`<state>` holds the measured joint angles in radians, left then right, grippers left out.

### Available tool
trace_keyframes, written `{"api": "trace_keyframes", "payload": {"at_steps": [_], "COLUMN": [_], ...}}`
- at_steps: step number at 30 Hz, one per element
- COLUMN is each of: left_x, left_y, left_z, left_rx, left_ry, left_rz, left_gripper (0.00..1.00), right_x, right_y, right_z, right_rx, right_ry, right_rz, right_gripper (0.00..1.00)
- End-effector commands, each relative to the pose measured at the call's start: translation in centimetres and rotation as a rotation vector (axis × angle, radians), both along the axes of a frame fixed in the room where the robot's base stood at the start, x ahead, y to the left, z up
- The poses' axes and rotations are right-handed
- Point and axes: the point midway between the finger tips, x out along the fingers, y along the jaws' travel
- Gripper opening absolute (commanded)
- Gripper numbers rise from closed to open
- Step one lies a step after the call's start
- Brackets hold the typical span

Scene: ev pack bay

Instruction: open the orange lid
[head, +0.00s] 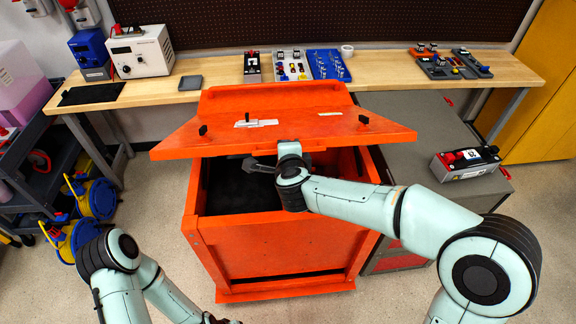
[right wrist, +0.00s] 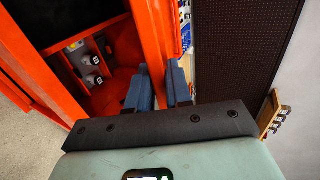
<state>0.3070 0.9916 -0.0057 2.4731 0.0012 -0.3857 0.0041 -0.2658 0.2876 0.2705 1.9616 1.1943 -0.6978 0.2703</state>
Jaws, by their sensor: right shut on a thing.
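The orange lid (head: 290,132) is partly raised above the orange crate (head: 265,245), tilted, with its front edge clear of the crate's rim. The dark inside of the crate shows below it. My right gripper (head: 289,149) is at the middle of the lid's front edge. In the right wrist view, the blue-grey fingers of my right gripper (right wrist: 163,88) are shut on the lid's edge (right wrist: 155,45). My left arm is low at the left of the head view, away from the lid; only a small dark part near the bottom edge may be its gripper, and its jaws cannot be made out.
A wooden bench (head: 215,83) with a power supply (head: 141,50) and trays of parts stands behind the crate. A grey cabinet (head: 430,130) bearing a small device (head: 466,163) is close on the right. Yellow-blue reels (head: 97,198) and a dark cart stand left.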

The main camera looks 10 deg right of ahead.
Motion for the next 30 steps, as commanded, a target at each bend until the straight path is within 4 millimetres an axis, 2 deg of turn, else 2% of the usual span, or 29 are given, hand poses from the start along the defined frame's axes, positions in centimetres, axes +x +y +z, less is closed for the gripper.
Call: {"api": "trace_keyframes", "payload": {"at_steps": [1, 3, 10, 16, 27, 28, 30], "left_x": [0.8, 1.1, 1.6, 1.7, 1.7, 1.7, 1.8], "left_y": [0.0, 0.0, 0.0, 0.0, 0.0, 0.0, 0.0], "left_z": [0.6, 0.9, 1.2, 1.3, 1.3, 1.3, 1.3], "left_rx": [0.0, 0.0, 0.001, 0.0, 0.0, 0.0, 0.0], "left_ry": [-0.009, -0.012, -0.017, -0.019, -0.019, -0.019, -0.02], "left_rz": [0.0, 0.0, 0.001, 0.0, 0.0, 0.0, 0.006], "left_gripper": [0.43, 0.43, 0.43, 0.43, 0.43, 0.39, 0.17], "right_x": [0.8, 1.5, 3.2, 3.8, 3.9, 3.9, 3.9], "right_y": [0.0, 0.0, 0.0, 0.0, 0.0, 0.0, 0.0], "right_z": [1.7, 2.7, 5.3, 6.1, 6.2, 6.2, 6.2], "right_rx": [0.004, 0.004, 0.004, 0.001, 0.0, 0.0, 0.0], "right_ry": [-0.01, -0.008, -0.002, 0.001, 0.002, 0.002, 0.002], "right_rz": [-0.002, -0.002, -0.001, 0.0, 0.001, 0.001, 0.001], "right_gripper": [0.0, 0.0, 0.0, 0.0, 0.0, 0.0, 0.0]}}
